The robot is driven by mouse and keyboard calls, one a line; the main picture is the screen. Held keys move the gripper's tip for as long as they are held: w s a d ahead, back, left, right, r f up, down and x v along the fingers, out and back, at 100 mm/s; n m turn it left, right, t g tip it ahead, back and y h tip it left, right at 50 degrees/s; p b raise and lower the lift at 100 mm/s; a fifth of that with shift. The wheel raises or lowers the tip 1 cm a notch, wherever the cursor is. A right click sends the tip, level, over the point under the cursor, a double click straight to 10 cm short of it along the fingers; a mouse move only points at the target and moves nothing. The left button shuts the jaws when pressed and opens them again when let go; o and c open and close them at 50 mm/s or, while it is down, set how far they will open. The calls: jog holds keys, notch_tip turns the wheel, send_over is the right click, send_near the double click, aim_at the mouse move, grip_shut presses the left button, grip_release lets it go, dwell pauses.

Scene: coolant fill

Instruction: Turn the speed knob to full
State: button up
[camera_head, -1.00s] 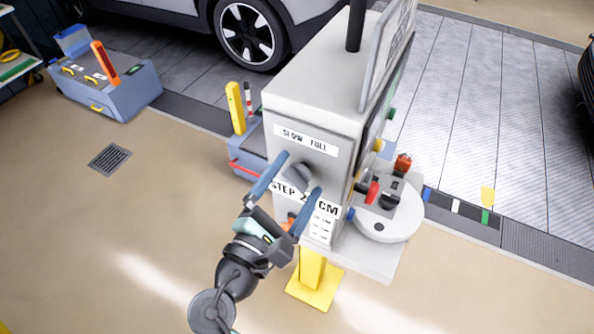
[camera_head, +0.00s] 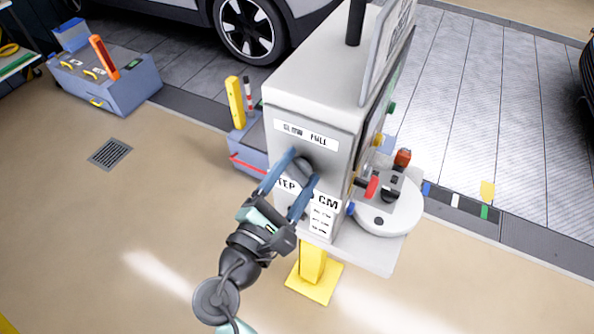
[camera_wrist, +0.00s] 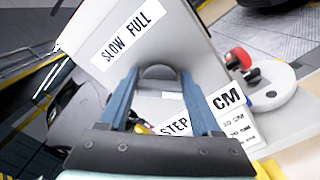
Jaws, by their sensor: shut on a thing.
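The speed knob (camera_head: 304,165) is a dark grey round knob on the near face of the light grey machine cabinet (camera_head: 325,85). A white label reading SLOW and FULL (camera_head: 307,135) sits above it. My gripper (camera_head: 304,167) has its two blue fingers on either side of the knob and is shut on it. In the wrist view the knob (camera_wrist: 158,72) shows between the fingertips, below the SLOW FULL label (camera_wrist: 128,36). The fingers hide the knob's sides, and I cannot tell which way it points.
A STEP CM label (camera_head: 326,203) is below the knob. A round white plate (camera_head: 385,220) with a red-handled part (camera_head: 371,187) stands at the cabinet's right. A yellow post (camera_head: 312,265) supports the cabinet. A blue-grey toolbox (camera_head: 115,90) lies far left. The floor in front is clear.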

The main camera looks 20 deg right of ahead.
jog(key=m+b, duration=0.4)
jog(key=shift+d+f, duration=0.1)
jog(key=shift+f, duration=0.2)
jog(key=m+b, duration=0.5)
jog(key=b, duration=0.1)
jog(key=shift+f, duration=0.2)
jog(key=m+b, duration=0.4)
jog(key=b, duration=0.1)
jog(key=shift+f+m, duration=0.15)
jog(key=shift+m, duration=0.25)
jog(key=m+b, duration=0.4)
jog(key=shift+r, duration=0.2)
jog(key=o, duration=1.4)
